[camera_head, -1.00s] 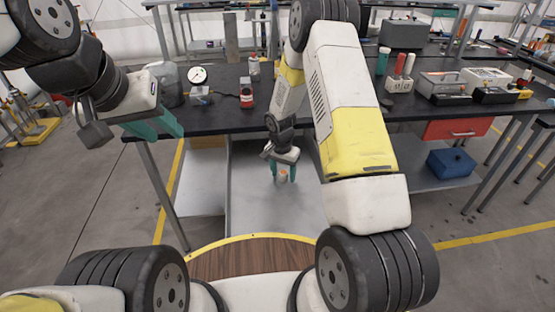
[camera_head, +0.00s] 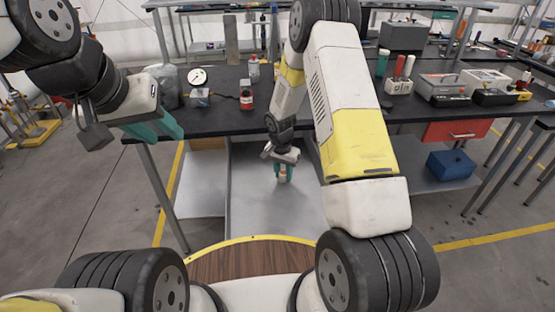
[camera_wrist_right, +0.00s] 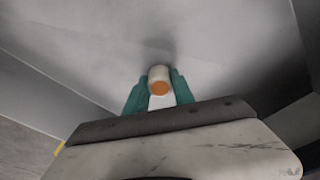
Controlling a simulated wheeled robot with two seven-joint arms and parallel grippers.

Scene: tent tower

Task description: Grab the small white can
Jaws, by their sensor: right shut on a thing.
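The small white can (camera_wrist_right: 159,79) with an orange end shows in the right wrist view, between the two teal fingertips. My right gripper (camera_wrist_right: 159,92) is shut on it. In the head view the can (camera_head: 284,178) shows small below the gripper's fingers, over the grey lower shelf; I cannot tell whether it touches the shelf. My right gripper (camera_head: 283,172) reaches down in front of the black table. My left gripper (camera_head: 160,128), with teal fingers, hangs empty at the table's left end; its fingers look apart.
The black table (camera_head: 340,128) carries a gauge (camera_head: 197,76), a red and white bottle (camera_head: 246,95) and several instrument boxes. A grey shelf (camera_head: 255,205) lies underneath. A red drawer (camera_head: 456,130) and a blue box (camera_head: 451,163) are at right.

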